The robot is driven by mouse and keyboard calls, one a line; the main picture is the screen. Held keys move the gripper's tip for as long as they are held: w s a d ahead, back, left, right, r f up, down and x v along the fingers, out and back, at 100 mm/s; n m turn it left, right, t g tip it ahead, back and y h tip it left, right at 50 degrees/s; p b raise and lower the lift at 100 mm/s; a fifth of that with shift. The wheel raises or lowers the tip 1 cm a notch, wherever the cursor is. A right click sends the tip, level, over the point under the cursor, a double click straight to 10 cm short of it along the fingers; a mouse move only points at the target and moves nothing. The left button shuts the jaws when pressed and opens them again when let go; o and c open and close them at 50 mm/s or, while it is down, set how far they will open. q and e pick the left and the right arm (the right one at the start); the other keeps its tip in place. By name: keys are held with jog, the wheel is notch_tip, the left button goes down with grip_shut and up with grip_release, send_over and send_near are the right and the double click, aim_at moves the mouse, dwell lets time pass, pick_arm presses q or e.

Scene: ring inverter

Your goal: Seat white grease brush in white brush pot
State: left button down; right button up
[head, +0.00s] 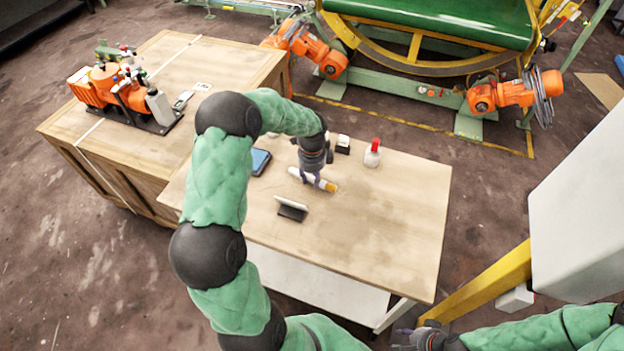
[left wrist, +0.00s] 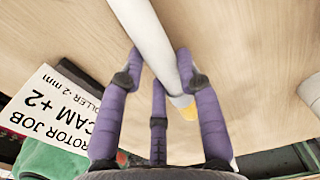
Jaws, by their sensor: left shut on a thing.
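My left gripper (head: 317,184) is shut on the white grease brush (head: 299,174) over the light wooden table (head: 370,220). The brush lies slantwise, its yellow-orange end towards the right. In the left wrist view the brush's white shaft (left wrist: 150,38) runs between the purple fingers of the left gripper (left wrist: 160,85), with the yellow end near the palm. It is close above the wood; I cannot tell whether it touches. I cannot make out a white brush pot for certain. My right gripper (head: 420,335) is at the bottom edge, and its fingers are unclear.
A white bottle with a red cap (head: 373,153) and a small black-and-white item (head: 343,144) stand behind the brush. A job card on a black stand (head: 292,208) is in front. A blue device (head: 260,161) lies left. The table's right side is clear.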

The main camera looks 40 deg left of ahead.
pick_arm(q)
jog(key=s+d+r+p, duration=0.4)
jog(key=s+d+r, duration=0.5)
jog(key=r, duration=0.3)
jog(key=shift+s, duration=0.8)
jog(key=shift+d, duration=0.15)
